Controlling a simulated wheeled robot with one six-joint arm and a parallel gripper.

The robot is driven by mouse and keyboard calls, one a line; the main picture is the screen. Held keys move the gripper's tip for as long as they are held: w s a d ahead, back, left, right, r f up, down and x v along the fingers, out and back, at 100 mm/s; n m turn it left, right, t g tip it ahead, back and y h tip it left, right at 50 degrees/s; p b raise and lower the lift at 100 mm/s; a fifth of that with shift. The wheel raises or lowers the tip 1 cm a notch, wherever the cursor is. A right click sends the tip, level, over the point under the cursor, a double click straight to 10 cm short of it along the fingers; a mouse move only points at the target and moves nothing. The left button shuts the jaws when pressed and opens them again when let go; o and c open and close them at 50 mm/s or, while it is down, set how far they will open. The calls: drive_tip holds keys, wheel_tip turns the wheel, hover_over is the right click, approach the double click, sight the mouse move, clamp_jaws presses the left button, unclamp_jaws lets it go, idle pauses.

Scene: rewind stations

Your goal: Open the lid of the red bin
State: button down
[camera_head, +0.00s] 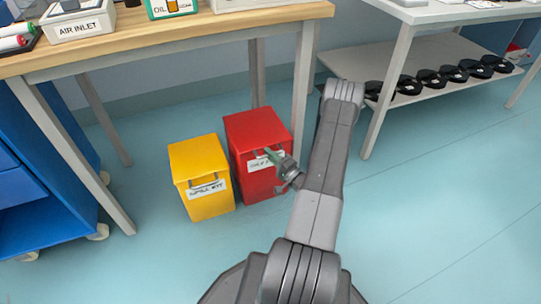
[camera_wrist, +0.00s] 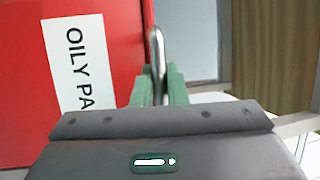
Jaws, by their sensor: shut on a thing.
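The red bin (camera_head: 248,176) stands on the floor under the workbench, with its lid (camera_head: 255,128) down. In the wrist view the bin's red front (camera_wrist: 120,55) fills the left side, with a white label (camera_wrist: 75,60) reading "OILY PA", turned sideways and cut off. A grey handle bar (camera_wrist: 156,45) stands out from the red face. My gripper (camera_head: 269,153) is at the bin's front upper edge. In the wrist view my gripper's green fingers (camera_wrist: 160,80) are shut on the handle, one on each side.
A yellow bin (camera_head: 200,165) stands close at the red bin's left. The wooden workbench (camera_head: 180,38) is above, with a leg (camera_head: 301,85) just right of the bin. A blue cabinet (camera_head: 40,150) is at the left. The floor in front (camera_head: 150,265) is clear.

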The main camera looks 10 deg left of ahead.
drive_tip(key=shift+m+g+h, duration=0.5)
drive_tip(key=shift+g+h, duration=0.1)
drive_tip(key=shift+h, duration=0.3)
drive_tip(key=r+p, duration=0.1)
drive_tip(key=r, duration=0.1)
drive_tip(key=r+p, duration=0.2)
drive_tip(key=r, duration=0.1)
drive_tip(key=r+p, duration=0.2)
drive_tip(key=shift+w+a+r, duration=0.2)
drive_tip(key=shift+w+r, duration=0.05)
drive_tip(key=shift+w, duration=0.05)
drive_tip(key=w+a+r+g+h+p, duration=0.1)
drive_tip(key=w+a+r+p, duration=0.3)
drive_tip(key=r, duration=0.5)
drive_tip(key=w+a+r+m+g+h+p, duration=0.1)
drive_tip(key=w+a+r+g+h+p, duration=0.1)
drive_tip(key=w+r, duration=0.6)
drive_tip(key=shift+w+a+r+m+h+p, duration=0.3)
drive_tip(key=shift+a+r+h+p, duration=0.25)
drive_tip(key=shift+a+p, duration=0.6)
drive_tip(key=shift+a, duration=0.1)
drive_tip(key=c, duration=1.5)
unclamp_jaws()
drive_tip(key=shift+o, duration=0.2)
drive_tip(key=v, duration=1.4)
drive_tip(key=shift+p, duration=0.3)
